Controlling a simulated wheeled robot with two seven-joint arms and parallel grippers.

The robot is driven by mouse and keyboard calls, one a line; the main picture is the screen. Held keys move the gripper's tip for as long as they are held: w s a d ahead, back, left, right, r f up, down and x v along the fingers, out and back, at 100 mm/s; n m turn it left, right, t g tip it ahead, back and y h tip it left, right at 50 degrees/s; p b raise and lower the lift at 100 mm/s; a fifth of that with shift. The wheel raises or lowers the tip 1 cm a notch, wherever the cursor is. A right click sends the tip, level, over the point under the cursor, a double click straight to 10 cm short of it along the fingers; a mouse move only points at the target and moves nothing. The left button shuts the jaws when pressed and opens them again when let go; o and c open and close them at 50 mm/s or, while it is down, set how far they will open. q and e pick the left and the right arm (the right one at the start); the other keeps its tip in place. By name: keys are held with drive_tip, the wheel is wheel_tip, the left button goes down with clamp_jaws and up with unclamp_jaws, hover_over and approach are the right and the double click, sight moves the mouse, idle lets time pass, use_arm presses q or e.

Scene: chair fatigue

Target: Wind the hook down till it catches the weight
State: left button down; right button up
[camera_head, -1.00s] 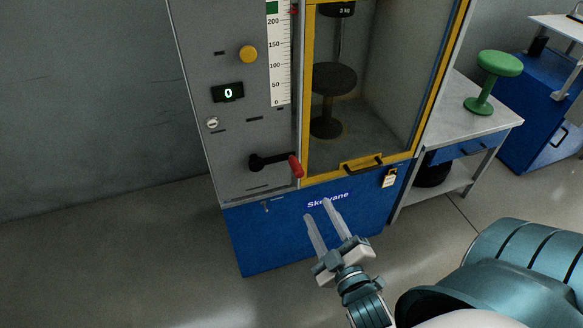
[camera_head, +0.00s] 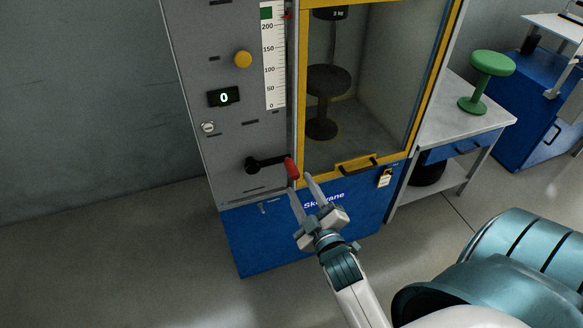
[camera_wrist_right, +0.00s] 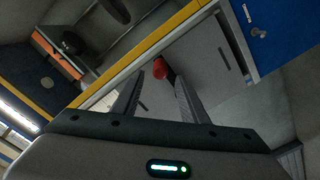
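The winding crank (camera_head: 262,164) on the grey machine front has a black arm and a red handle (camera_head: 291,168) pointing right. My right gripper (camera_head: 302,184) is open, its two fingers just below and beside the red handle. In the right wrist view the red handle (camera_wrist_right: 161,69) shows ahead, between the open fingertips (camera_wrist_right: 161,82), and I cannot tell whether they touch it. A black weight marked 3 kg (camera_head: 331,14) is at the top of the yellow-framed cabinet, above a dark stool (camera_head: 328,81). The hook cannot be made out. My left gripper is out of view.
The display (camera_head: 224,97) reads 0. A yellow knob (camera_head: 243,60) sits higher. A green stool (camera_head: 487,78) stands on the right bench.

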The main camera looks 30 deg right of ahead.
sight(291, 170)
drive_tip(key=x, duration=0.7)
drive_tip(key=shift+w+p, duration=0.3)
drive_tip(key=shift+w, duration=0.1)
clamp_jaws()
